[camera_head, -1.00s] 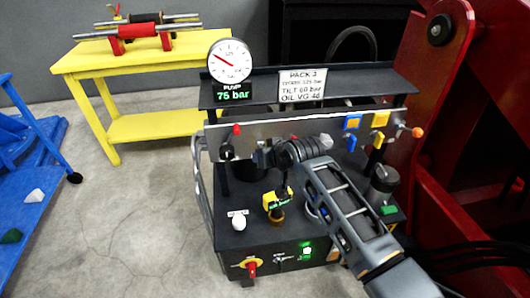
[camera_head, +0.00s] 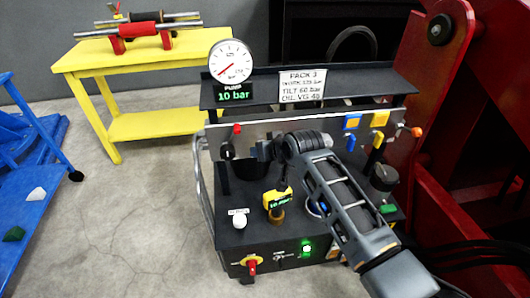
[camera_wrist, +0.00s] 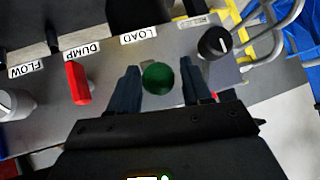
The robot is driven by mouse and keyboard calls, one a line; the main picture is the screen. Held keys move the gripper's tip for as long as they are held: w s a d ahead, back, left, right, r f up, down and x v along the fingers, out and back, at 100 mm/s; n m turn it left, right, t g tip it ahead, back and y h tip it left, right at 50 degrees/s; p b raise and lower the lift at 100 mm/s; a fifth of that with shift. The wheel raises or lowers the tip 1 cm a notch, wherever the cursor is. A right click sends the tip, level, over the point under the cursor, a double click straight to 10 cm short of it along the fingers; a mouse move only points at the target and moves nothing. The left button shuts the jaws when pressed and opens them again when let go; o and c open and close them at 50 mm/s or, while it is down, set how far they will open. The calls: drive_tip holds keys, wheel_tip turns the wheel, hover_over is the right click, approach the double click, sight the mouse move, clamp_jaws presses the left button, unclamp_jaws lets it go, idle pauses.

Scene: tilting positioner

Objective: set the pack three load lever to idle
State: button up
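The load lever's round green knob (camera_wrist: 158,78) sits below the LOAD label (camera_wrist: 139,37) in the wrist view. My gripper (camera_wrist: 160,80) has one finger on each side of it. The fingers stand apart, with the knob nearly filling the space between them. I cannot tell whether they press on it. In the head view my gripper (camera_head: 262,150) is at the left part of the grey panel (camera_head: 290,126), and the knob is hidden there. The lever's stem is also hidden. The pump gauge (camera_head: 231,62) on the shelf reads 10 bar.
A red dump lever (camera_wrist: 77,83) and a grey flow knob (camera_wrist: 14,103) lie left of the green knob in the wrist view. A black knob (camera_wrist: 214,42) lies close on the right. A yellow table (camera_head: 125,65) and a red frame (camera_head: 450,130) stand around the pack.

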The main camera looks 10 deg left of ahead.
drive_tip(key=shift+o, duration=0.7)
drive_tip(key=shift+f, duration=0.15)
drive_tip(key=v, duration=0.8)
drive_tip(key=shift+p, duration=0.45)
drive_tip(key=shift+f, duration=0.1)
